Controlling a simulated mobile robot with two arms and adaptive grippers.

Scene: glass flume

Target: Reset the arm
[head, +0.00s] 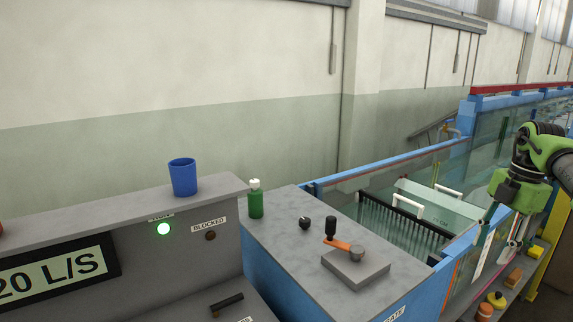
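My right arm comes in from the right edge, with its green and black links at the upper right. Its gripper (500,240) points down beside the glass wall of the flume (405,172). Its two fingers are spread apart and I see nothing held between them. A white strip shows behind the fingers, on or near the glass. My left arm and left gripper are not in view.
A grey console with a lever (345,246) on a block, a green bottle (256,200) and a black knob (304,223) stands at centre. A blue cup (183,177) sits on the panel ledge at left. A low shelf (505,290) with small orange and yellow objects lies below the gripper.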

